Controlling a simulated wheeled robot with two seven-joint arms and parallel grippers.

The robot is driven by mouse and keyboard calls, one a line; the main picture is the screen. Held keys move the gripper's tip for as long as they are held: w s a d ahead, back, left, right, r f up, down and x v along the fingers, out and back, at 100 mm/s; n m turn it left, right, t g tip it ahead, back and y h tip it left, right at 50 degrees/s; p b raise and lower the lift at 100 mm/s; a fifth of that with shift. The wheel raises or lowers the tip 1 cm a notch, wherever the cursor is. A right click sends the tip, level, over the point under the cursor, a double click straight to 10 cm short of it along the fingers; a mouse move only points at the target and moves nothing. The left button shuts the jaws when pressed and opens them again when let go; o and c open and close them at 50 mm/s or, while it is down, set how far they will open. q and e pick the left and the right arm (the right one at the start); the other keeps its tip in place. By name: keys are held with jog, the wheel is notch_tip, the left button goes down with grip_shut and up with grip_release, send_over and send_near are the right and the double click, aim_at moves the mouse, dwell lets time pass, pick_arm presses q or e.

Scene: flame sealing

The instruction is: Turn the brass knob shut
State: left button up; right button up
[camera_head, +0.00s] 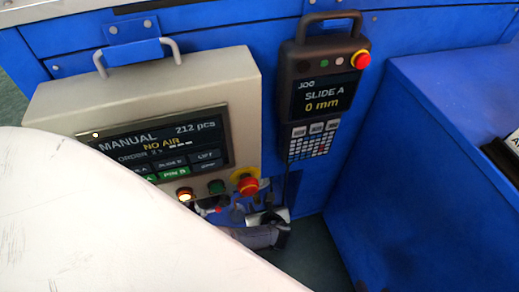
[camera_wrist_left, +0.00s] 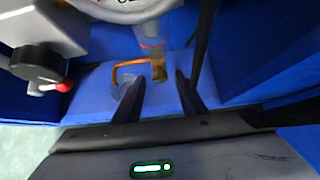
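A brass fitting (camera_wrist_left: 158,71), which looks like the brass knob, shows in the left wrist view below a grey cylinder with a reddish ring. A bent copper-coloured pipe (camera_wrist_left: 124,66) runs beside it on the left. My left gripper (camera_wrist_left: 160,78) is open, its two dark fingers apart, with the brass fitting just beyond and between the tips. I cannot tell whether they touch it. In the head view my left gripper (camera_head: 283,232) is low beside the control panel, partly hidden by my pale arm. I cannot make out the brass fitting there. My right gripper is not in view.
The control panel (camera_head: 245,110) reads "NO AIR" and has a red stop button (camera_head: 247,184). A hand pendant (camera_head: 318,90) hangs on the blue wall. A blue cabinet (camera_head: 420,180) stands at right. A black knob (camera_wrist_left: 36,62) and red-tipped lever (camera_wrist_left: 65,86) sit left in the wrist view.

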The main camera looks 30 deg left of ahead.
pick_arm(q)
grip_shut()
jog(key=shift+w+d+f+g+b, duration=0.1)
jog(key=shift+w+f+g+b, duration=0.2)
jog(key=shift+b, duration=0.35)
jog(key=b, duration=0.1)
jog(key=m+g+y+b, duration=0.1)
jog(key=b, duration=0.1)
jog(key=shift+w+d+f+y, duration=0.1)
jog(key=shift+d+f+y, duration=0.1)
jog(key=shift+y, duration=0.1)
jog(key=m+g+y+b, duration=0.1)
jog(key=b, duration=0.2)
jog(key=shift+r, duration=0.1)
jog(key=shift+r+g+y, duration=0.25)
jog(key=shift+g+y, duration=0.05)
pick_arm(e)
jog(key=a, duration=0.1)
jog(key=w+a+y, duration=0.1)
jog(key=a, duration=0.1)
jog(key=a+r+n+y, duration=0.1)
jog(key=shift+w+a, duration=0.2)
